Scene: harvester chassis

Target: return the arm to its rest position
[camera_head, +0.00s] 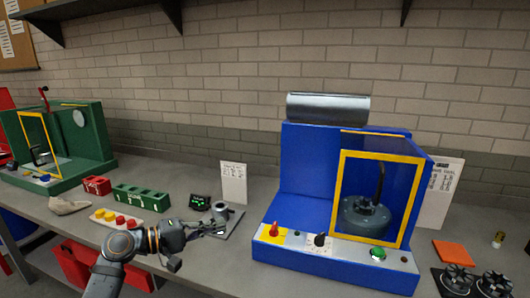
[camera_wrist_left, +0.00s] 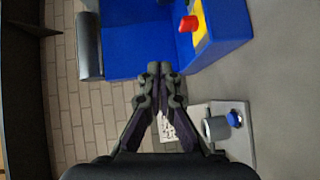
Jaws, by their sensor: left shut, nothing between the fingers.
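My left gripper (camera_head: 219,228) reaches in from the lower left of the head view, over the grey bench (camera_head: 215,270). Its fingers also show in the left wrist view (camera_wrist_left: 159,70), shut with nothing between them. It is left of the blue machine (camera_head: 300,205) and in front of a small plate with a grey cylinder (camera_head: 221,209). In the wrist view this cylinder (camera_wrist_left: 216,128) is right of the fingers and apart from them. My right gripper does not show.
The blue machine has a yellow-framed window, a red knob (camera_head: 273,230) and a green button (camera_head: 378,254). A green machine (camera_head: 70,150), a green block (camera_head: 141,198) and a red block (camera_head: 97,185) stand left. Dark toothed parts (camera_head: 457,279) and an orange pad (camera_head: 453,252) lie right.

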